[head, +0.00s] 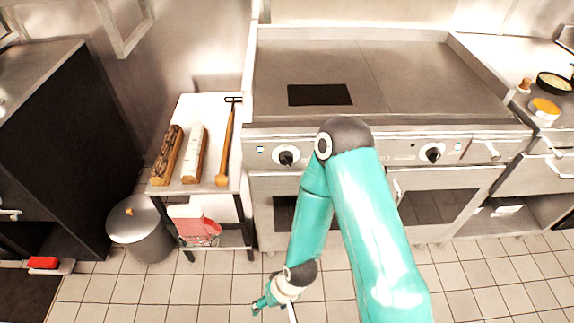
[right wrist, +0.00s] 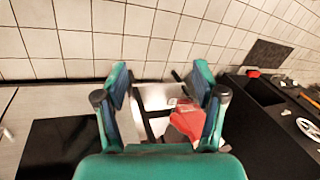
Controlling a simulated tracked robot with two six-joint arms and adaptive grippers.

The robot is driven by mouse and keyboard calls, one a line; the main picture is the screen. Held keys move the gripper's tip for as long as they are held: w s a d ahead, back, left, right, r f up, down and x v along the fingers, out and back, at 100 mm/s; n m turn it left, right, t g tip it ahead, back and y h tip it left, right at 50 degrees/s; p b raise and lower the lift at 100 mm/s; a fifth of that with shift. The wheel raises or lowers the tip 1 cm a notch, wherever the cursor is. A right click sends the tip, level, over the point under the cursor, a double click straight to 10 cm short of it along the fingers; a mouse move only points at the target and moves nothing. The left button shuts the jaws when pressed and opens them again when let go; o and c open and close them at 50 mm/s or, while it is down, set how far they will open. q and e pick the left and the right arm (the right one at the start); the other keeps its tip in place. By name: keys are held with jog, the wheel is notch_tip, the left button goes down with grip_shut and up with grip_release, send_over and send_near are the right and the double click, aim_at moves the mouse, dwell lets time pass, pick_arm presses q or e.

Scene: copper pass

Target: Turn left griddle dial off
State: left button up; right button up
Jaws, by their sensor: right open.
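The griddle (head: 420,75) has a steel top and a front panel with two dials. The left griddle dial (head: 287,157) is a dark knob on a pale round plate; its exact setting is too small to read. The right dial (head: 433,152) sits farther along the panel. My right arm's elbow covers part of the panel between them. My right gripper (head: 262,303) is low over the floor in front of the griddle, well below and apart from the left dial. In the right wrist view its fingers (right wrist: 160,78) are apart with nothing between them. My left gripper is not in view.
A side table (head: 207,108) left of the griddle holds two long blocks and a wooden-handled scraper (head: 227,140). A red item (head: 198,232) is on its lower shelf. A grey bin (head: 143,235) stands beside it. Tiled floor in front is mostly clear.

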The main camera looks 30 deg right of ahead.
jog(key=w+d+m+t+h+b, duration=0.1)
jog(key=w+m+t+h+b, duration=0.1)
jog(key=w+m+t+b, duration=0.75)
jog(key=m+t+h+b, duration=0.3)
jog(key=m+h+b, duration=1)
jog(key=m+b, duration=0.8)
send_near(285, 164)
jog(key=w+d, duration=0.2)
jog(key=w+d+m+p, duration=0.1)
jog(key=w+d, duration=0.1)
jog(key=w, duration=0.1)
jog(key=w+d+m, duration=0.1)
jog(key=w+d, duration=0.1)
jog(key=shift+w+d+p, duration=0.1)
jog(key=shift+w+p, duration=0.15)
jog(key=shift+p, duration=0.1)
